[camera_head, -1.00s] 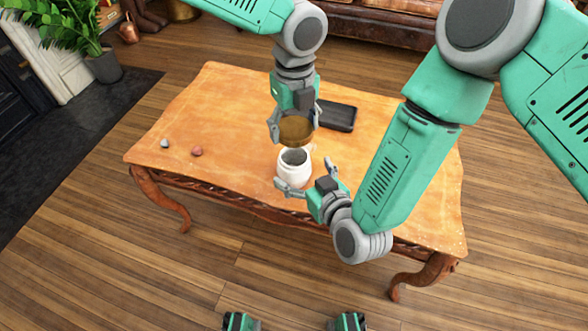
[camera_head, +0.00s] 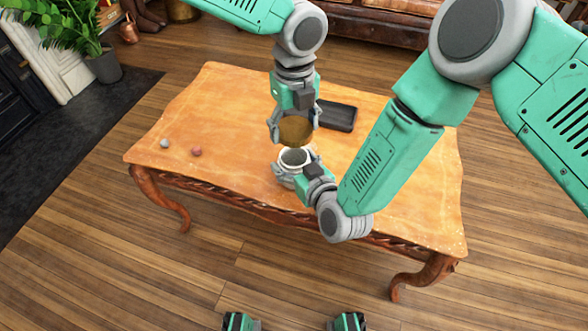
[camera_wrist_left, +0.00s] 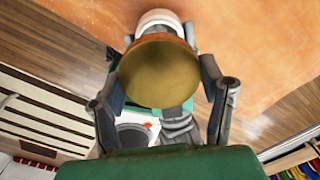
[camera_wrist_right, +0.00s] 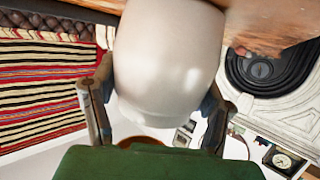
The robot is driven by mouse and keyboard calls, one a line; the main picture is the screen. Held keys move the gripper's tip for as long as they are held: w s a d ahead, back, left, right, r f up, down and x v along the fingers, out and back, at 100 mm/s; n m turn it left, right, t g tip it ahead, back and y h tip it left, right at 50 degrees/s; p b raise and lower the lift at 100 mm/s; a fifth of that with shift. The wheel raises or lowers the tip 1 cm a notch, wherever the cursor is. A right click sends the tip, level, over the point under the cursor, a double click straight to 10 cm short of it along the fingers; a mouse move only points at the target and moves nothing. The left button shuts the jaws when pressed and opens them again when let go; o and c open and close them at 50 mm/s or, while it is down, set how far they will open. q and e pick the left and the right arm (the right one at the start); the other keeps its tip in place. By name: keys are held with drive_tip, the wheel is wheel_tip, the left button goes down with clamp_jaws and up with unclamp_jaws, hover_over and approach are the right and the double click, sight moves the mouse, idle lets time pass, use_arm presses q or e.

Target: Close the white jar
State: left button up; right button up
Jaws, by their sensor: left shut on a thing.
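The white jar (camera_head: 294,158) stands upright on the wooden table (camera_head: 230,120), and its open mouth shows in the head view. Its pale body (camera_wrist_right: 168,60) fills the middle of the right wrist view. My right gripper (camera_head: 294,175) has its fingers on both sides of the jar; I cannot tell whether they press on it. My left gripper (camera_head: 296,122) is shut on a round brown-gold lid (camera_head: 295,131). The lid is above the table, just behind the jar in the head view and apart from its mouth. The lid (camera_wrist_left: 160,72) partly hides the jar (camera_wrist_left: 160,20) in the left wrist view.
A dark tray (camera_head: 337,116) lies behind and right of the lid. The table's left and right parts have free room.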

sight(294, 152)
use_arm(q)
drive_tip(key=shift+f, duration=2.4)
drive_tip(key=shift+f, duration=0.1)
drive_tip(key=shift+f, duration=0.8)
drive_tip(key=shift+f, duration=0.6)
drive_tip(key=o, duration=0.9)
use_arm(e)
clamp_jaws()
use_arm(q)
drive_tip(key=shift+r, duration=2.35)
